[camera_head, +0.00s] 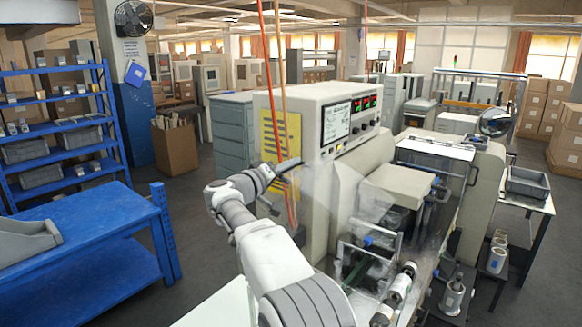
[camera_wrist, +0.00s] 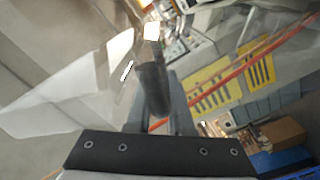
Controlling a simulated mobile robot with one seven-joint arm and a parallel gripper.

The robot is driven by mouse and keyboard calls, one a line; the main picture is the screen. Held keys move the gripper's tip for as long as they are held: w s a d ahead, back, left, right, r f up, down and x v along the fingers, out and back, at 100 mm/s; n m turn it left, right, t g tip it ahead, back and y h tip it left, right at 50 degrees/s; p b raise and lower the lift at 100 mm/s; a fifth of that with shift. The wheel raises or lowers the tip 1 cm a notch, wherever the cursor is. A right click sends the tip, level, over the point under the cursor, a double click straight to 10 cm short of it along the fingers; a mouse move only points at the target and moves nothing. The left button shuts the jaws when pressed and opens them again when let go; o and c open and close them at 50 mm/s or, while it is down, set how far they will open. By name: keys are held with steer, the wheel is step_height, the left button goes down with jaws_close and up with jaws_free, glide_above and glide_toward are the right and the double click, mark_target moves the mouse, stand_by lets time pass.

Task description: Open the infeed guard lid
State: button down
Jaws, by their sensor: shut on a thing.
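The infeed guard lid looks like a clear, see-through panel (camera_head: 322,192) at the front of the wrapping machine, just right of my gripper. It stands tilted up, but its edges are faint and I cannot tell its exact angle. My gripper (camera_head: 280,172) is at the panel's upper left side, in front of the machine's cabinet. In the wrist view my gripper (camera_wrist: 157,106) is shut on a dark, rounded bar (camera_wrist: 152,88), which appears to be the lid's handle. A pale translucent sheet (camera_wrist: 65,98) spreads left of the bar there.
The machine's cream cabinet (camera_head: 310,105) with its display stands behind my gripper. Red and orange cords (camera_head: 283,110) hang close by it. A blue workbench (camera_head: 85,235) is at the left, with open floor between. Rolls (camera_head: 400,287) sit low on the machine's front.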

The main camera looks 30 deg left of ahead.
steer(key=shift+f, duration=0.3)
steer(key=c, duration=0.8)
jaws_free()
steer(key=shift+a, duration=0.2)
steer(key=shift+c, duration=0.2)
steer(key=shift+d+r, duration=0.1)
steer(key=shift+r, duration=0.05)
steer(key=s+a+b, duration=0.1)
steer(key=s+b, duration=0.3)
steer(key=s, duration=1.3)
steer(key=shift+s+a, duration=0.2)
steer(key=shift+s, duration=0.05)
